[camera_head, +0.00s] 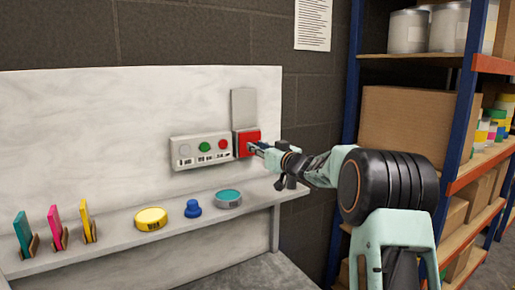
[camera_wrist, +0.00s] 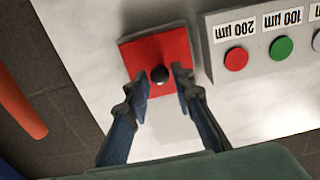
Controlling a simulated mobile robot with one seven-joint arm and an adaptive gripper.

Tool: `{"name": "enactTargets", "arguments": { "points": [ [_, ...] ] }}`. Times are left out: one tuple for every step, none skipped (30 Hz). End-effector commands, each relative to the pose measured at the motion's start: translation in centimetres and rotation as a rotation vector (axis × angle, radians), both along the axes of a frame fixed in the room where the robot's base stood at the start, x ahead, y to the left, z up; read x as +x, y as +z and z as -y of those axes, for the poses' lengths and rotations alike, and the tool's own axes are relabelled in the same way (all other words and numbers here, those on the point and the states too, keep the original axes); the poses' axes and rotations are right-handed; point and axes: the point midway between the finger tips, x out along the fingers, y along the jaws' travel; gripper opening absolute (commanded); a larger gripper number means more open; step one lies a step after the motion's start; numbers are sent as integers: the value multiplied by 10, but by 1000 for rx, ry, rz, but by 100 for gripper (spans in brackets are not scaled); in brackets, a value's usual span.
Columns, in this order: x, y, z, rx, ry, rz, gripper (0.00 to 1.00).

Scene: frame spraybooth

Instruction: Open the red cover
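The red cover (camera_head: 243,140) is a small square on the wall panel, just right of the button box. In the wrist view, which is turned upside down, the red cover (camera_wrist: 138,55) lies flat and has a round black knob (camera_wrist: 160,73) in its middle. My gripper (camera_wrist: 162,88) is open, with one finger on each side of the knob and a gap to it on both sides. Whether the fingertips touch the cover I cannot tell. In the head view my gripper (camera_head: 257,148) reaches the cover from the right and hides part of it.
A button box (camera_head: 190,160) with white, green and red buttons sits close beside the cover. A grey plate (camera_head: 243,108) is above it. The ledge below holds a yellow tin (camera_head: 151,219), a blue knob-shaped piece (camera_head: 193,209) and a teal tin (camera_head: 228,198). Shelving (camera_head: 462,90) stands right.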

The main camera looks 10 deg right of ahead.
Motion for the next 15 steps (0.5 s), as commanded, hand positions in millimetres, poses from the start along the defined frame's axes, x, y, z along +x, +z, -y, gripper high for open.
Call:
{"name": "enactTargets", "arguments": {
  "points": [
    [0, 0, 0, 0, 0, 0, 15],
    [0, 0, 0, 0, 0, 0, 11],
    [0, 0, 0, 0, 0, 0, 7],
    [0, 0, 0, 0, 0, 0, 4],
    [0, 0, 0, 0, 0, 0, 0],
    [0, 0, 0, 0, 0, 0, 0],
    [0, 0, 0, 0, 0, 0, 0],
    [0, 0, 0, 0, 0, 0, 0],
    [0, 0, 0, 0, 0, 0, 0],
    [0, 0, 0, 0, 0, 0, 0],
    [0, 0, 0, 0, 0, 0, 0],
    [0, 0, 0, 0, 0, 0, 0],
    [0, 0, 0, 0, 0, 0, 0],
    [0, 0, 0, 0, 0, 0, 0],
    [0, 1, 0, 0, 0, 0, 0]
  ]
}}
